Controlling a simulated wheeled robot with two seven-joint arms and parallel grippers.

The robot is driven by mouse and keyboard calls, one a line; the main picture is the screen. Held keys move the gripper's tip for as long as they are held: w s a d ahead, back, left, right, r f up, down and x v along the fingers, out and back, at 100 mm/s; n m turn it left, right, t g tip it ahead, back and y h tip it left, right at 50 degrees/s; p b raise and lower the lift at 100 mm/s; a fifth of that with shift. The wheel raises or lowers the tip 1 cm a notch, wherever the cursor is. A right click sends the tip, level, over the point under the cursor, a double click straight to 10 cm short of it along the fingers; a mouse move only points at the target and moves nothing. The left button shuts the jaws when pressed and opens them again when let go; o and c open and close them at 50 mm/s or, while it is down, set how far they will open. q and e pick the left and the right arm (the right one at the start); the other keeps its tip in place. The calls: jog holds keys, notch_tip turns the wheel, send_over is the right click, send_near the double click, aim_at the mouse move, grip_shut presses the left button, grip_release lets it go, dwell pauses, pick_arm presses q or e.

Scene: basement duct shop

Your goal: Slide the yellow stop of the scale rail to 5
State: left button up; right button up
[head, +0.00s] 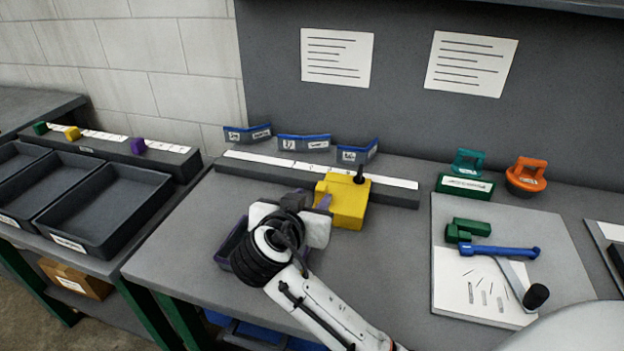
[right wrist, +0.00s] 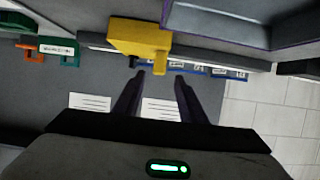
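The scale rail (head: 398,196) is a long dark grey bar with a white strip, lying across the back of the bench. Its scale figures are too small to read. The yellow stop (head: 348,203) is a block with a black knob, sitting on the rail right of its middle and overhanging the front. It also shows in the right wrist view (right wrist: 143,38). My right gripper (head: 312,198) is at the stop's left front side in the head view. My left gripper is out of view.
Small blue-edged bins (head: 303,142) stand behind the rail. A purple-rimmed tray (head: 228,252) is partly hidden by my right wrist. A white board (head: 470,288) with green and blue tools lies right. Another rail (head: 165,156) with coloured blocks is at left.

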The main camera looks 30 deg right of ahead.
aim_at(319, 192)
jog(key=x, duration=0.8)
jog(key=shift+d+f+p, duration=0.1)
jog(key=shift+p, duration=0.25)
grip_shut()
